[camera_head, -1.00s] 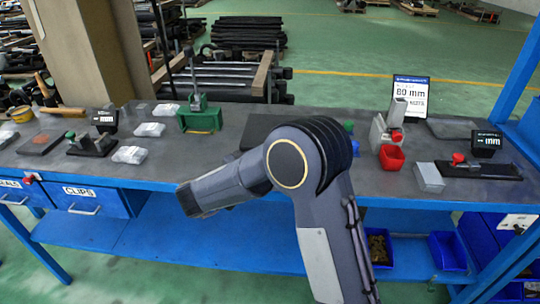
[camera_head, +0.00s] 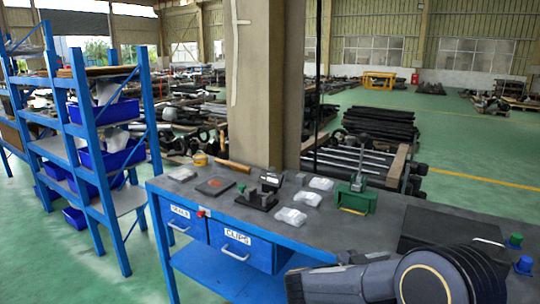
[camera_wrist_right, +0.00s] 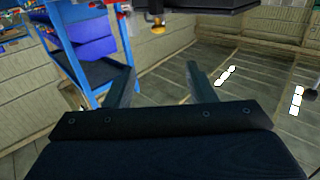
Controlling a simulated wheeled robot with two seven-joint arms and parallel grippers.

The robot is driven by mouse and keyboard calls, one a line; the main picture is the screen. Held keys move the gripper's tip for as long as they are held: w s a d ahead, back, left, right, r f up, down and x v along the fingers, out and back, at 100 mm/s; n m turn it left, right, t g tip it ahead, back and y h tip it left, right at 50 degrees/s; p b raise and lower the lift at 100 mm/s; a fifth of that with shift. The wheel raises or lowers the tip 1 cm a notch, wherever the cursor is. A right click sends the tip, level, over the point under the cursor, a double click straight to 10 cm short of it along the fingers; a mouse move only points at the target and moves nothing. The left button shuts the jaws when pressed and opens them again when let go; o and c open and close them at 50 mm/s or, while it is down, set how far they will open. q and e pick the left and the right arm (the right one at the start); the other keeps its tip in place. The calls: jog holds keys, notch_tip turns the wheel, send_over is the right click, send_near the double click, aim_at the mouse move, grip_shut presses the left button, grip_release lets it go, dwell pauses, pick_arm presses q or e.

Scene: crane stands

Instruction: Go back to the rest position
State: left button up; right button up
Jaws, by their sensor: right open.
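My right gripper (camera_wrist_right: 160,84) shows in the right wrist view. Its two dark fingers stand wide apart with nothing between them, and floor shows through the gap. In the head view, a grey and black link of my arm covers the lower right corner and hides part of the bench's front edge. No gripper jaws show in the head view. My left gripper is in neither view.
The blue workbench (camera_head: 335,239) carries a green fixture (camera_head: 355,197), a dark clamp (camera_head: 262,194) and white packets (camera_head: 291,216). A blue shelf rack (camera_head: 83,140) with bins stands left, with open green floor between. A pillar (camera_head: 266,90) rises behind the bench.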

jog(key=w+d+r+n+t+y+p, duration=0.25)
jog(key=w+r+t+y, duration=0.25)
jog(key=r+t+y, duration=0.35)
notch_tip(320, 180, up, 3)
jog(key=s+a+n+t+y, duration=0.2)
jog(key=s+n+t+y, duration=0.15)
jog(key=y, duration=0.25)
jog(key=s+a+f+n+g+y+p, duration=0.2)
jog(key=s+a+n+g+y, duration=0.35)
jog(key=s, duration=0.65)
pick_arm(q)
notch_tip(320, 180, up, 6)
jog(key=p, duration=0.1)
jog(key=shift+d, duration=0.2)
pick_arm(e)
jog(key=s+f+n+g, duration=0.1)
jog(key=s+f, duration=0.3)
jog(key=s, duration=0.4)
jog(key=s+f+n+g+y, duration=0.1)
jog(key=s+f+g, duration=0.3)
jog(key=s, duration=0.5)
jog(key=shift+a+f, duration=0.15)
jog(key=shift+f, duration=0.2)
